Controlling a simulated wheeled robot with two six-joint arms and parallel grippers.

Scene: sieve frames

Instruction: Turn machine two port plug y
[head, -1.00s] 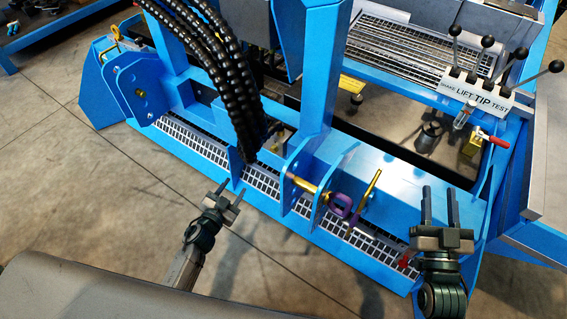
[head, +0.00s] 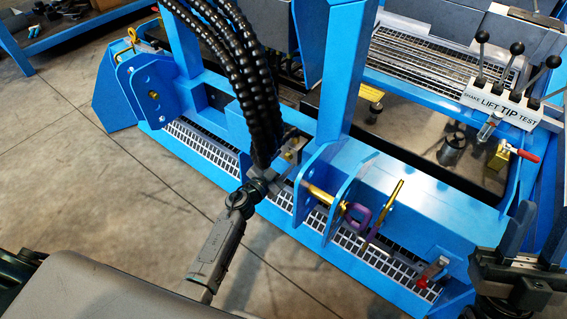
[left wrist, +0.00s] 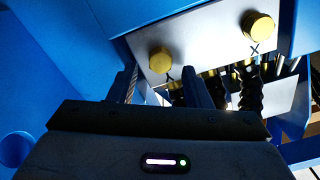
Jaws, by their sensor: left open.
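A grey plate (left wrist: 210,45) carries two round yellow plugs in the left wrist view. The right plug (left wrist: 257,25) has an X marked below it. The left plug (left wrist: 161,60) has a mark below it that looks like a Y, partly hidden by my gripper. My left gripper (left wrist: 160,78) is open, its fingers on either side of the Y plug in the picture; I cannot tell whether they reach around it. In the head view my left gripper (head: 283,172) is at the plate beside the black hoses. My right gripper (head: 535,230) is open and empty at the right edge.
Black ribbed hoses (head: 250,110) hang down close to my left gripper. A blue bracket with a brass pin and purple shackle (head: 357,217) stands to its right. A lever block (head: 500,105) is at the upper right. Bare floor (head: 80,190) lies at left.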

